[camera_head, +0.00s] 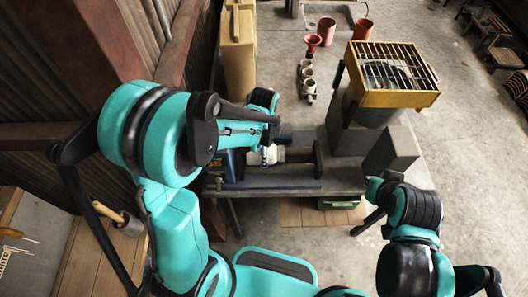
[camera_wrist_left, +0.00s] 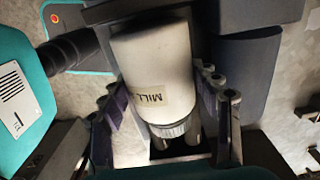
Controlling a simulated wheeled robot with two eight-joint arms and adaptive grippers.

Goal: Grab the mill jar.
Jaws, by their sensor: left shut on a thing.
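The mill jar (camera_wrist_left: 155,65) is a white cylinder with a "MILL" label and a ridged metallic end, central in the left wrist view. In the head view a small white part of it (camera_head: 271,155) shows beyond my left forearm, at the bench. My left gripper (camera_wrist_left: 165,112) has one finger on each side of the jar and is shut on it. In the head view that gripper (camera_head: 258,152) is partly hidden by my arm. My right arm shows at the lower right; I cannot make out its gripper.
The dark bench (camera_head: 345,178) carries a long dark machine bed beside the jar and a grey stand. A yellow box with a grille (camera_head: 396,97) stands on the grey stand. Open concrete floor lies to the right.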

